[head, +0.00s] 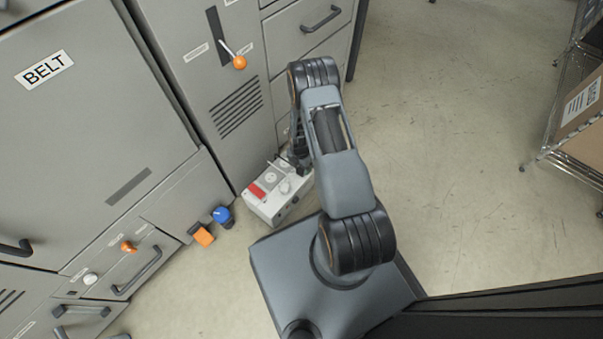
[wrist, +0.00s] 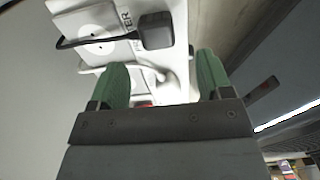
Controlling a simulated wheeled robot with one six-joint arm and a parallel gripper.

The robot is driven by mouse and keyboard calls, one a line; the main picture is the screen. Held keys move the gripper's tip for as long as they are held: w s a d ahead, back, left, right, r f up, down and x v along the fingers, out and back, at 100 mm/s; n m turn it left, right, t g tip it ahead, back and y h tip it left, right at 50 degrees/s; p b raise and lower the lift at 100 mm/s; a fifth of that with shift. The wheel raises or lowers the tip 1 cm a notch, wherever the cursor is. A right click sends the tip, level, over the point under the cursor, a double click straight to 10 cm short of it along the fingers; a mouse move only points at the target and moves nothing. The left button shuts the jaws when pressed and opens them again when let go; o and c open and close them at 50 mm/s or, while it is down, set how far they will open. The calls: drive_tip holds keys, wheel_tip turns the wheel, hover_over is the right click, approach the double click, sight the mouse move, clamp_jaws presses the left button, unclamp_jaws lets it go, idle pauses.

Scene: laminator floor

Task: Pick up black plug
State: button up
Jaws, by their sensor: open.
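In the head view the power box (head: 273,206) stands low beside the grey cabinets, left of my arm. My arm's end is over its far end, and I cannot make out the black plug there.
A red switch (head: 256,190) is on the box. A blue part (head: 222,216) and an orange part (head: 204,237) are low at the cabinet front. Grey cabinets (head: 90,120) fill the left. Open floor (head: 450,180) lies right, with a wire shelf (head: 560,130) beyond.

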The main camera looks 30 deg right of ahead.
sight(300, 171)
drive_tip(key=shift+w+d+f+b, duration=0.1)
drive_tip(key=shift+f+b, duration=0.7)
drive_tip(key=shift+f, duration=0.65)
drive_tip(key=shift+w+f+b, duration=0.1)
drive_tip(key=shift+f+b, duration=0.7)
drive_tip(key=shift+f, duration=0.6)
drive_tip(key=shift+r, duration=0.1)
drive_tip(key=c, duration=1)
